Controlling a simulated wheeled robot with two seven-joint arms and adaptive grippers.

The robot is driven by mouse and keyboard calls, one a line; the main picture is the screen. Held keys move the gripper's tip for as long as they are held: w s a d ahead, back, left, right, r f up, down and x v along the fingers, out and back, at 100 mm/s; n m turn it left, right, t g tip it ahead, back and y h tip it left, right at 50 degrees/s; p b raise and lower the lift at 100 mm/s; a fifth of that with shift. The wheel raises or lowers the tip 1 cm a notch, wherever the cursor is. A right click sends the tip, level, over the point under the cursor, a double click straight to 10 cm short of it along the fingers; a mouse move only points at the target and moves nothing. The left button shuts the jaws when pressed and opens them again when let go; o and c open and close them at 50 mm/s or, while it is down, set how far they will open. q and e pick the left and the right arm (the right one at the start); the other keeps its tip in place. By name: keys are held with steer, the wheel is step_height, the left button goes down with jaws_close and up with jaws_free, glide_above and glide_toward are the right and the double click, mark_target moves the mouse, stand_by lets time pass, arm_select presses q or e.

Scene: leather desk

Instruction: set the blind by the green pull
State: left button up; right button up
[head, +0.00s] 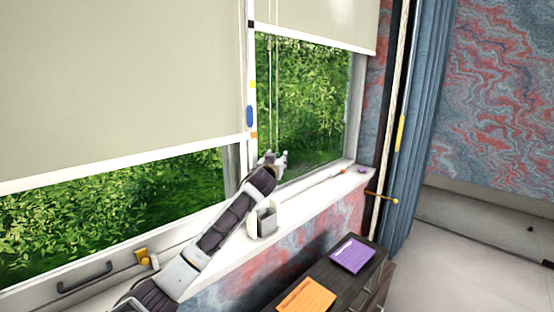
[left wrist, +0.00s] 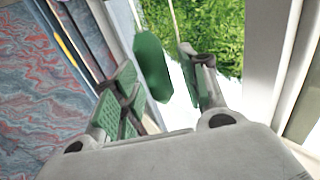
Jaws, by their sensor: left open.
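The green pull (left wrist: 152,68) hangs on a cord in the left wrist view, between the two spread fingers of my left gripper (left wrist: 158,72). The fingers are open, and a gap shows between the pull and the right finger; contact with the left finger cannot be told. In the head view my left gripper (head: 274,158) is in front of the right window, at the lower end of thin cords (head: 271,95). The green pull is not distinct there. The right blind (head: 318,22) covers only the top of its window. My right gripper is not in view.
A larger blind (head: 120,85) covers most of the left window. A blue pull (head: 249,116) hangs by the window post. A grey holder (head: 266,220) stands on the sill beside my arm. A dark cabinet (head: 325,268) bears purple and orange items. A curtain (head: 425,110) hangs at right.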

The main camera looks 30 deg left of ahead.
arm_select(q)
steer(key=shift+w, duration=0.15)
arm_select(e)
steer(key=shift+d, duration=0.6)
